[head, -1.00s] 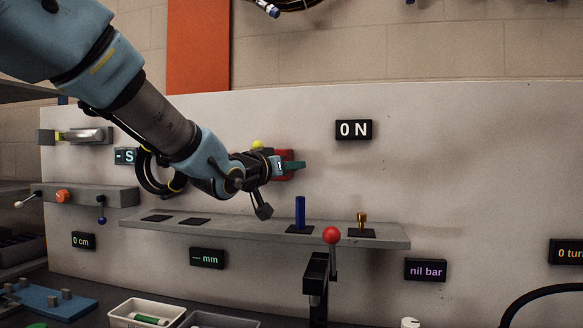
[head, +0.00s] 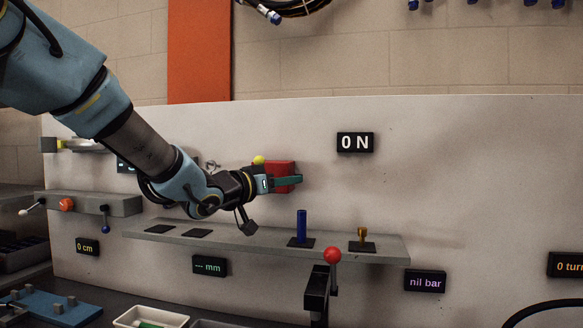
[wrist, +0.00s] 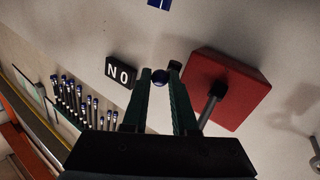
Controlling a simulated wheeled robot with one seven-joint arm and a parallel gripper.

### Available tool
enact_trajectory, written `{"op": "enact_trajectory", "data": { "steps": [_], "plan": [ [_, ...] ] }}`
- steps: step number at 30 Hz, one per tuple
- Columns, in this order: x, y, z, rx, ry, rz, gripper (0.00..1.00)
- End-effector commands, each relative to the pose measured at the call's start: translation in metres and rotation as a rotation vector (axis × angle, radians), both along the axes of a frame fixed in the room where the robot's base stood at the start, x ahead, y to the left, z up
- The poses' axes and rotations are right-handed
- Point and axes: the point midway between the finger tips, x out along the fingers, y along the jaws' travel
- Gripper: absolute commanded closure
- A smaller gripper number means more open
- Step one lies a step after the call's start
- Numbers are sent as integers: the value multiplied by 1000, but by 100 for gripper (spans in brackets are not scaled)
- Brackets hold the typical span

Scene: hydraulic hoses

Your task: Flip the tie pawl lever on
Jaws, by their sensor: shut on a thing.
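A red block (head: 280,170) is mounted on the white panel, with a yellow ball (head: 258,160) at its upper left. In the wrist view, the red block (wrist: 232,88) has a grey rod (wrist: 212,100) standing out from it. My gripper (head: 297,179) is in front of the block's lower part. The "0 N" display (head: 355,142) is above right.
A grey shelf (head: 225,240) below bears a blue post (head: 302,226) and a brass piece (head: 362,237). A red-ball lever (head: 332,256) stands in front of the shelf. A box with small levers (head: 90,204) is at left. The panel at right is mostly clear.

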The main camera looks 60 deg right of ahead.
Motion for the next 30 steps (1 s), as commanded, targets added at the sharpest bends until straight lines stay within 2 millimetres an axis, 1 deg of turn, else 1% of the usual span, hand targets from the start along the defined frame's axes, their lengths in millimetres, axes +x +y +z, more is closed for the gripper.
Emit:
{"op": "enact_trajectory", "data": {
  "steps": [1,9,18,19,24,27,30],
  "plan": [
    [5,0,6,2,3,-18,100],
    [8,1,2,0,2,-96,100],
    [8,1,0,-2,1,-98,100],
    [8,1,0,-2,1,-98,73],
    [7,1,0,-1,1,-99,53],
    [7,1,0,-1,1,-99,44],
    [7,1,0,-1,1,-99,44]
  ]
}}
